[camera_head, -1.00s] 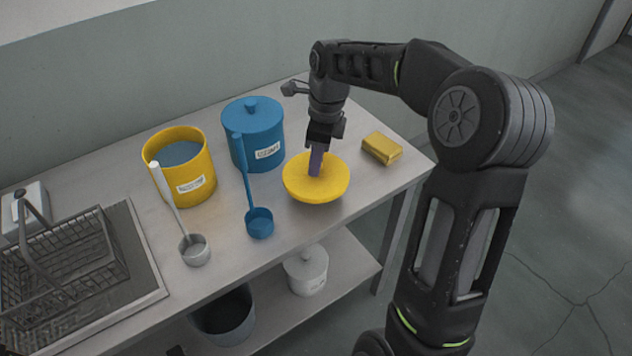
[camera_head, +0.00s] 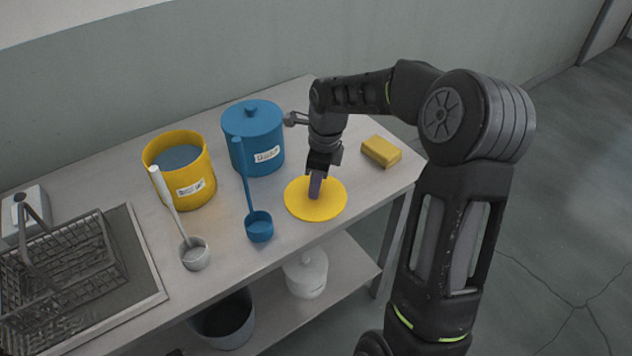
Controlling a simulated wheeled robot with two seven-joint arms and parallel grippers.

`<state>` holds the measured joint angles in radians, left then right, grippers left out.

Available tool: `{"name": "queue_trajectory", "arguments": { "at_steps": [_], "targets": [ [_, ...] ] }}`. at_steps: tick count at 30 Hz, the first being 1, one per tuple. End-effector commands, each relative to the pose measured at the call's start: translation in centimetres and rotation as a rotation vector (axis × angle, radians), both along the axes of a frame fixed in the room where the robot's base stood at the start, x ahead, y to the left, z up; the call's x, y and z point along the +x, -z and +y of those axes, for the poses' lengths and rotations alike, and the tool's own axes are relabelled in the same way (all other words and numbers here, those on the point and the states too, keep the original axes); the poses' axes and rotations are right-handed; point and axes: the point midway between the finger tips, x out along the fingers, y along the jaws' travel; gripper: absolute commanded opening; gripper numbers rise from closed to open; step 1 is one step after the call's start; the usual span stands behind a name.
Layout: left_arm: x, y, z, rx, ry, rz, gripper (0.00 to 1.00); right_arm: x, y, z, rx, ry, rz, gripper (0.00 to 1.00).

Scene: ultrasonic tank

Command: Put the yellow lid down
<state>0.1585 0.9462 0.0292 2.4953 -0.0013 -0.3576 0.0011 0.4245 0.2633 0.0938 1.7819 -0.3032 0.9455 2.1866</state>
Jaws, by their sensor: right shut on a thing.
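The yellow lid (camera_head: 332,207) is a round disc with its flat top up, at the front right of the table top. It looks level and at or very near the surface; I cannot tell whether it fully touches. My right gripper (camera_head: 316,186) points down over its middle and is shut on its knob, which the fingers mostly hide. The yellow pot (camera_head: 206,180) stands open at the back, with grey-blue contents and a label on its front. My left gripper is not in view.
A blue lidded pot (camera_head: 257,138) stands behind the lid. A blue ladle (camera_head: 259,228) and a grey ladle (camera_head: 196,256) lie left of it. A yellow block (camera_head: 381,151) is at right. A wire basket (camera_head: 60,280) sits over the tank at left. The table's front edge is close.

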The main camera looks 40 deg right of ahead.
Motion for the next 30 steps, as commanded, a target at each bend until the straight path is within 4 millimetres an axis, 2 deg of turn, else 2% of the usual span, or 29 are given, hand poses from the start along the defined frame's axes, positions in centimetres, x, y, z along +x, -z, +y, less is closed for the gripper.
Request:
{"name": "queue_trajectory", "arguments": {
  "at_steps": [6, 7, 14, 23, 26, 30],
  "targets": [
    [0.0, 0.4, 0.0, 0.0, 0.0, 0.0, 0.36, 0.0, 0.4, 0.0, 0.0, 0.0, 0.0, 0.0],
    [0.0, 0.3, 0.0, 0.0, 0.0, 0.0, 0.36, 0.0, 0.3, 0.0, 0.0, 0.0, 0.0, 0.28],
    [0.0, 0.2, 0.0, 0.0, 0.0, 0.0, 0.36, 0.0, 0.3, 0.0, 0.0, 0.001, 0.0, 0.46],
    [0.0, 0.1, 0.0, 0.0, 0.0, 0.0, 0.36, 0.0, 0.1, 0.0, 0.0, 0.0, 0.0, 0.48],
    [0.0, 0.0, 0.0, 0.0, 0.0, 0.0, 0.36, 0.0, -0.4, -0.1, -0.001, 0.0, -0.001, 0.48],
    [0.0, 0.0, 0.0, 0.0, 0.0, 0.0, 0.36, -0.1, -2.0, -0.2, -0.002, 0.001, -0.003, 0.48]
  ]
}}
